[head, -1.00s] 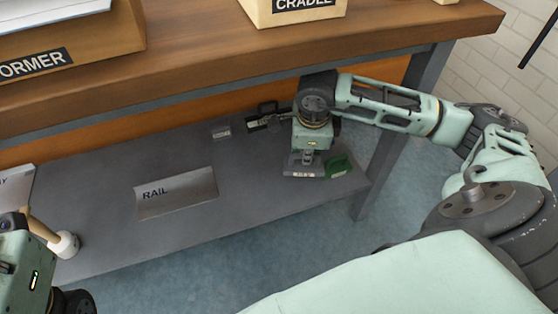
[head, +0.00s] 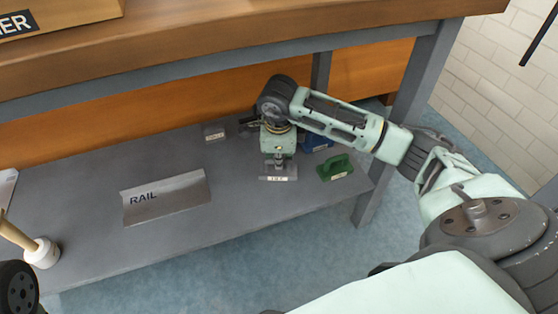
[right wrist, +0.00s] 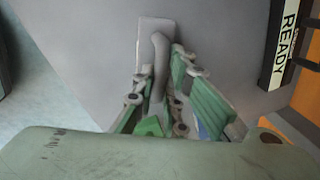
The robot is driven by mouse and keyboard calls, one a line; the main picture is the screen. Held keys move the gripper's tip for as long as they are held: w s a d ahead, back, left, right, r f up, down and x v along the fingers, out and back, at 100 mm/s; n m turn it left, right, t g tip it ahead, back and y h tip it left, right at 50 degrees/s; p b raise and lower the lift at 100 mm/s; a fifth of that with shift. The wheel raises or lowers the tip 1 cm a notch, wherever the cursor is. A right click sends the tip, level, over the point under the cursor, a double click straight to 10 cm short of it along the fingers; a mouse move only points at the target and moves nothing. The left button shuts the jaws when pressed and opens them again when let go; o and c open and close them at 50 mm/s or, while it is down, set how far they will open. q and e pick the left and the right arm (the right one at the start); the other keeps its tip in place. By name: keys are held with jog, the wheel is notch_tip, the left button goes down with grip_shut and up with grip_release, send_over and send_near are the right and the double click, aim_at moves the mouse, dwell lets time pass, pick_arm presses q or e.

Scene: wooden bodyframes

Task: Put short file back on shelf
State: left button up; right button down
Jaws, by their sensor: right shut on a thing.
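The short file (head: 278,178) is a small flat grey piece with a pale label, low at the lower shelf (head: 100,176); its lettering is too small to read. My right gripper (head: 279,160) points down from above and is shut on it. In the right wrist view, a grey handle (right wrist: 160,55) on a flat plate stands between my right fingers (right wrist: 163,92). I cannot tell whether the plate touches the shelf. My left gripper is out of view.
A green labelled tool (head: 335,168) stands just right of the file, with a blue item (head: 318,141) behind. The RAIL plate (head: 166,197) and a mallet (head: 42,252) lie leftward. The thick bench top (head: 200,65) overhangs the shelf. A grey leg (head: 408,90) stands at right.

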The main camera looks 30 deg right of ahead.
jog(key=c, duration=2.2)
grip_release()
jog(key=shift+f, duration=0.1)
jog(key=o, duration=0.4)
jog(key=shift+o, duration=0.2)
